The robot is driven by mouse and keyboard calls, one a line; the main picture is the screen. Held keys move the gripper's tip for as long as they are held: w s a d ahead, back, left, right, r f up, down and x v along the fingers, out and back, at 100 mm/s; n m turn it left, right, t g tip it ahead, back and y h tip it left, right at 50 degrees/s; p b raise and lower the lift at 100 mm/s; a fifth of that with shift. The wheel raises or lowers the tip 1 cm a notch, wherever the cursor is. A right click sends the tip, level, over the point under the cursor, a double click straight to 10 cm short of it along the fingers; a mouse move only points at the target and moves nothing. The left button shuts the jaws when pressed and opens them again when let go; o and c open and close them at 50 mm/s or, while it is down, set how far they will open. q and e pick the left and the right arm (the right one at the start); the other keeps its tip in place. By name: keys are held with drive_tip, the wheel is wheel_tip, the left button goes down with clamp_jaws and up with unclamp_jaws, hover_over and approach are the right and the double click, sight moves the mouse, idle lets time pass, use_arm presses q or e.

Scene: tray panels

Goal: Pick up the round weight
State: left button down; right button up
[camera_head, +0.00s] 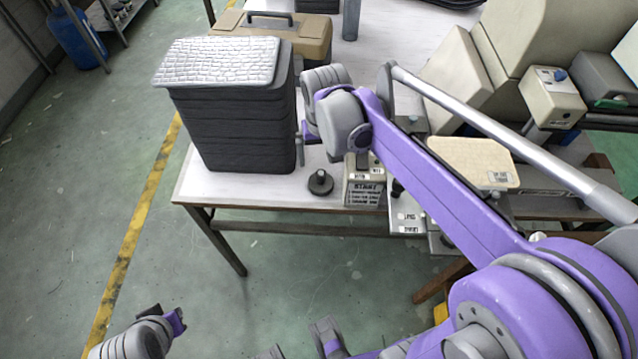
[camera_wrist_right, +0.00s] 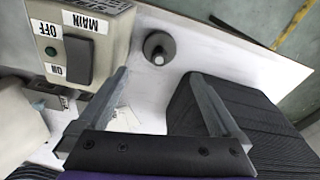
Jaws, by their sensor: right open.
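The round weight (camera_head: 320,183) is a small dark disc with a knob on top. It stands upright near the front edge of the white table, between the dark ribbed stack and the switch box. It also shows in the right wrist view (camera_wrist_right: 159,47), beyond the fingertips and unobstructed. My right gripper (camera_wrist_right: 160,80) is open and empty, its fingers apart and not touching the weight. In the head view its arm hides most of it, above and behind the weight. Grey and purple parts of my left arm show at the lower left; its jaws are not clear.
The tall ribbed stack (camera_head: 235,125) with a pale textured top stands left of the weight. The beige switch box (camera_head: 364,188), marked MAIN, ON and OFF in the right wrist view, stands close on its right. The table's front edge (camera_head: 250,203) is near.

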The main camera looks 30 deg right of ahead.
sight(321, 173)
drive_tip(key=f, duration=0.3)
drive_tip(key=w+f+b, duration=0.1)
drive_tip(key=f, duration=0.6)
drive_tip(key=shift+w+d+f, duration=0.25)
drive_tip(key=shift+d+f, duration=0.05)
drive_tip(key=shift+f, duration=0.05)
clamp_jaws()
